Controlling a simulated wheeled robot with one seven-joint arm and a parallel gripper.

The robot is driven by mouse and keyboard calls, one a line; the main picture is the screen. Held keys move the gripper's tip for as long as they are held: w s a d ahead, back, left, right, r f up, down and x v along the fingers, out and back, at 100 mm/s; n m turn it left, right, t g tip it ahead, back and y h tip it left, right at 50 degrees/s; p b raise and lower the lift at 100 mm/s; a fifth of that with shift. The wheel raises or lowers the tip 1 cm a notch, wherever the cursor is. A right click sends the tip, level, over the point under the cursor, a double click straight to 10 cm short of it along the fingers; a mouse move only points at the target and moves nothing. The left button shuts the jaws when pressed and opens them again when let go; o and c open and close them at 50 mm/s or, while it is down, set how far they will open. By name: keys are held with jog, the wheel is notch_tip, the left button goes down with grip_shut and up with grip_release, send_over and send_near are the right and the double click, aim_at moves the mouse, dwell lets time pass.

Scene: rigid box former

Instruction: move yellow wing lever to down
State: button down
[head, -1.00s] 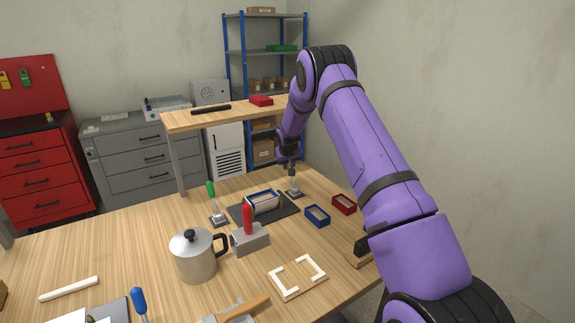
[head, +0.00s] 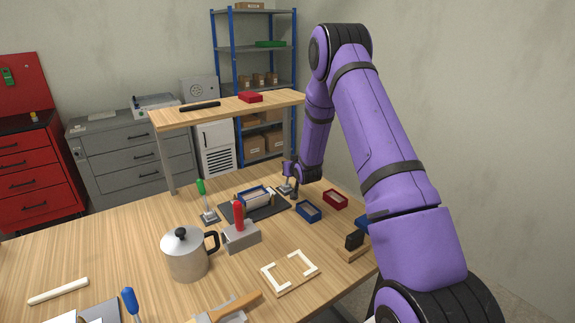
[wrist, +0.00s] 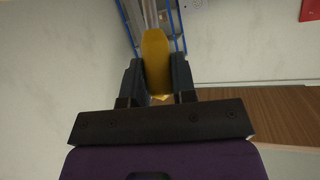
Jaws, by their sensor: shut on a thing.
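The yellow wing lever (wrist: 156,48) shows in the wrist view between the two dark fingers of my gripper (wrist: 158,66). The gripper is shut on it, one finger on each side. In the head view my gripper (head: 292,184) is low at the right rear corner of the box former (head: 236,212), close to the lever's grey base (head: 284,189). The lever itself is mostly hidden there by the gripper, so its exact tilt cannot be told. A blue-edged box (head: 254,195) sits on the former's dark plate.
A green-handled lever (head: 202,188) and a red-handled lever (head: 238,212) stand left and front of the plate. A blue tray (head: 308,212) and a red tray (head: 335,199) lie right of it. A metal pot (head: 186,258) stands at front left.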

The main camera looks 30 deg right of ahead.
jog(key=shift+s+f+t, duration=0.25)
jog(key=shift+s+t, duration=0.35)
jog(key=c, duration=0.9)
grip_release()
jog(key=v, duration=1)
jog(key=shift+s+a, duration=0.1)
jog(key=shift+s, duration=0.3)
